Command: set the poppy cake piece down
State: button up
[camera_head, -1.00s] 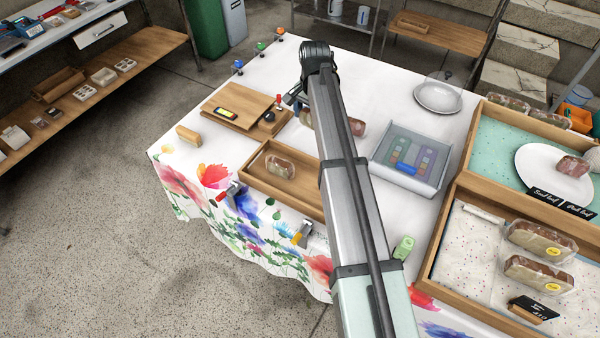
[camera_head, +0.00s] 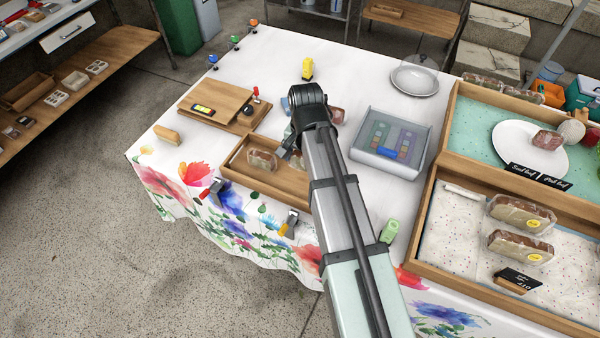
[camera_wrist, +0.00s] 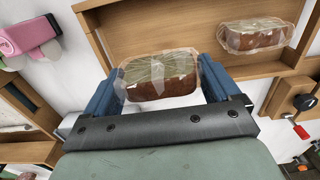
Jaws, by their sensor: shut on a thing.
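My gripper (camera_wrist: 160,68) is shut on a plastic-wrapped brown cake piece (camera_wrist: 158,82), the poppy cake piece by the task. Its blue fingers press on both ends of the wrap. Below it in the wrist view is a shallow wooden tray (camera_wrist: 184,36), with a second wrapped piece (camera_wrist: 255,38) apart from it. In the head view my gripper (camera_head: 291,149) is at the right part of the tray (camera_head: 232,172), and the second piece (camera_head: 262,159) lies in the left part. My arm hides most of the held piece there. I cannot tell whether it touches the tray floor.
A cutting board (camera_head: 215,104) lies behind the tray. A clear-lidded box (camera_head: 391,144) stands right of my arm, and a wrapped loaf (camera_head: 337,115) shows behind it. Clips (camera_head: 289,223) hold the cloth's front edge. Bare cloth (camera_head: 270,60) lies at the back.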

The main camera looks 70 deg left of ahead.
jog(key=shift+f, duration=3.6)
jog(key=shift+f, duration=0.15)
jog(key=o, duration=0.4)
notch_tip(320, 180, up, 12)
jog(key=shift+r, duration=0.2)
